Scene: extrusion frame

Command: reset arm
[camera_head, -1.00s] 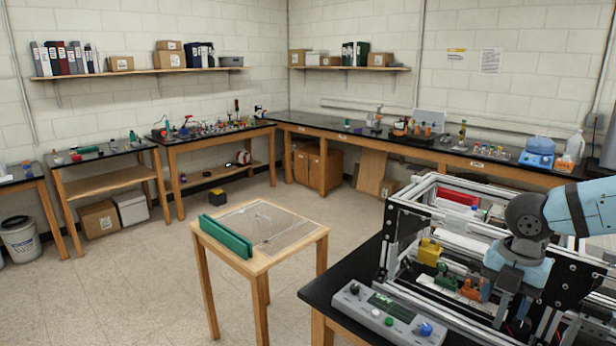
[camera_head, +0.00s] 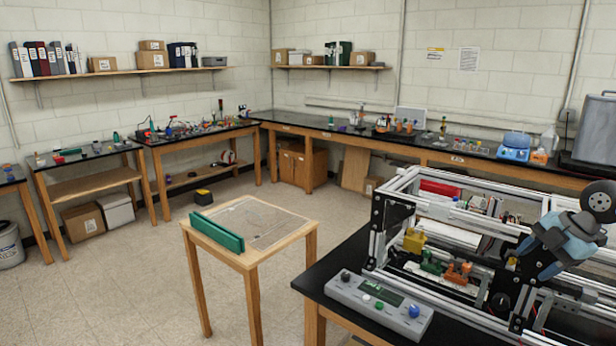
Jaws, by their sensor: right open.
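My right gripper (camera_head: 534,262) is at the right side, above the silver extrusion frame (camera_head: 440,180). Its two blue-grey fingers are spread apart with nothing between them, pointing down and to the left. The arm behind it runs out of the picture at the right edge. The frame stands on a black bench top (camera_head: 340,262). Inside it are a yellow block (camera_head: 414,240), a green part (camera_head: 431,264) and orange parts (camera_head: 459,274). Part of the frame's right side is hidden by my gripper. My left gripper is not in view.
A grey control box (camera_head: 380,303) with knobs stands at the bench's front edge. A small wooden table (camera_head: 300,229) with a green rail (camera_head: 217,232) stands to the left. Benches line the walls, and a large grey case (camera_head: 596,135) stands at the far right.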

